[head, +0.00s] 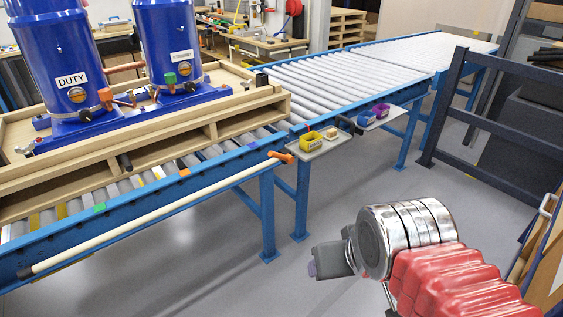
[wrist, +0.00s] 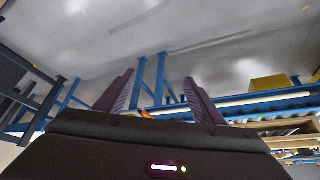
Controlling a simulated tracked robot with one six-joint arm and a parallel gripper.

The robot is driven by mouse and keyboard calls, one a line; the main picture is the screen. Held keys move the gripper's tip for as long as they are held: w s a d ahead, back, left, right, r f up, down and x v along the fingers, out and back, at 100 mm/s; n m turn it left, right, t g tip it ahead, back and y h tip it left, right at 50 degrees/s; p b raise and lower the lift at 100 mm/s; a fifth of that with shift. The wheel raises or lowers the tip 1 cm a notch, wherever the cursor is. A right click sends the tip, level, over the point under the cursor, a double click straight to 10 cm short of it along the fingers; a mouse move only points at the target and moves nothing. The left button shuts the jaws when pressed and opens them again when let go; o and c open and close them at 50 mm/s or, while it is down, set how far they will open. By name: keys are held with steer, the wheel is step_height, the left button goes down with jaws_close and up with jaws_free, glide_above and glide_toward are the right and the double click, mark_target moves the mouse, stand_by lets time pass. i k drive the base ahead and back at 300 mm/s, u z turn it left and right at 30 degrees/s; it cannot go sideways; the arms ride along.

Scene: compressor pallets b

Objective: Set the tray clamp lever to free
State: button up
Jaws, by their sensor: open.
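A small grey side tray (head: 312,151) is fixed to the conveyor's near side and carries a yellow bin (head: 312,141) and a small red-brown bin (head: 332,133). A small dark part (head: 348,125) stands at its right end; I cannot tell whether this is the clamp lever or how it is set. A long pale bar (head: 160,213) with an orange end (head: 282,157) runs along the conveyor to the tray's left. My gripper (head: 318,265) is below and in front of the tray, well apart from it. In the wrist view my gripper (wrist: 160,90) is open and empty.
A blue-framed roller conveyor (head: 340,88) runs to the back right. A wooden pallet (head: 170,150) with blue compressors (head: 65,60) sits on it at left. A second side tray (head: 385,117) holds purple bins. A dark rail (head: 490,110) stands at right. The floor between is clear.

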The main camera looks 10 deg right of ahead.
mark_target(289, 158)
steer(key=u, duration=0.3)
steer(key=i, duration=1.45)
steer(key=u, duration=2.05)
